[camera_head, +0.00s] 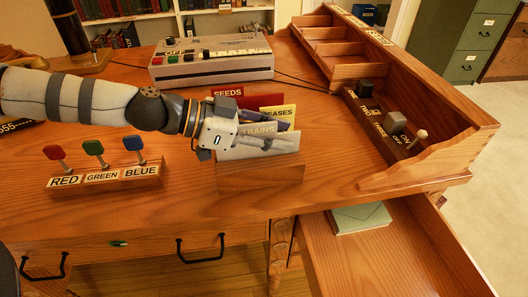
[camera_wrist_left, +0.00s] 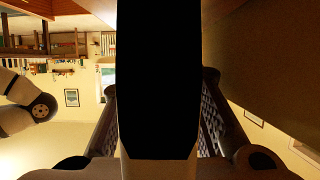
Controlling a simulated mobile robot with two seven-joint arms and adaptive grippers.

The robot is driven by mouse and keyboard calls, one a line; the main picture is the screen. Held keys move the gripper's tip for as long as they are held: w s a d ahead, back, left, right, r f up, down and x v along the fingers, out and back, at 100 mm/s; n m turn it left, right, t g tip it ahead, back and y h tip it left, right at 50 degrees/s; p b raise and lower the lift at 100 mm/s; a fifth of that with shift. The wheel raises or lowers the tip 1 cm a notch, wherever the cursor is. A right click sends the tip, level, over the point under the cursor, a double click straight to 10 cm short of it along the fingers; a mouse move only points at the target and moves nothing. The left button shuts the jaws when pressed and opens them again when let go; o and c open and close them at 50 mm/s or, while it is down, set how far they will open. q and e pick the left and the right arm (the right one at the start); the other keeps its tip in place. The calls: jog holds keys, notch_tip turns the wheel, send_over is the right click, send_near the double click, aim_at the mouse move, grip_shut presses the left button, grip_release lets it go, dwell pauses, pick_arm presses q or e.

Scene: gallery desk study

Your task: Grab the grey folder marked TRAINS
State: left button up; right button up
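The grey folder marked TRAINS (camera_head: 284,145) stands upright at the front of a wooden holder (camera_head: 262,178) on the desk. My left gripper (camera_head: 268,134) reaches it from the left. One finger shows in front of the folder and the other seems to be behind its top edge. In the left wrist view the two fingers (camera_wrist_left: 159,120) stand wide apart, with a large dark shape between them; I cannot tell whether that is the folder. Contact with the folder cannot be made out. My right gripper is not in view.
A red folder ending in EEDS (camera_head: 228,92) and a yellow folder (camera_head: 279,111) stand behind. A RED, GREEN, BLUE lever block (camera_head: 106,177) is at left, a grey button console (camera_head: 212,60) behind. A wooden organizer (camera_head: 425,165) borders the right; an open drawer (camera_head: 392,255) juts out below.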

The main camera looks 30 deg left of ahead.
pick_arm(q)
jog(key=shift+r, duration=0.25)
grip_shut()
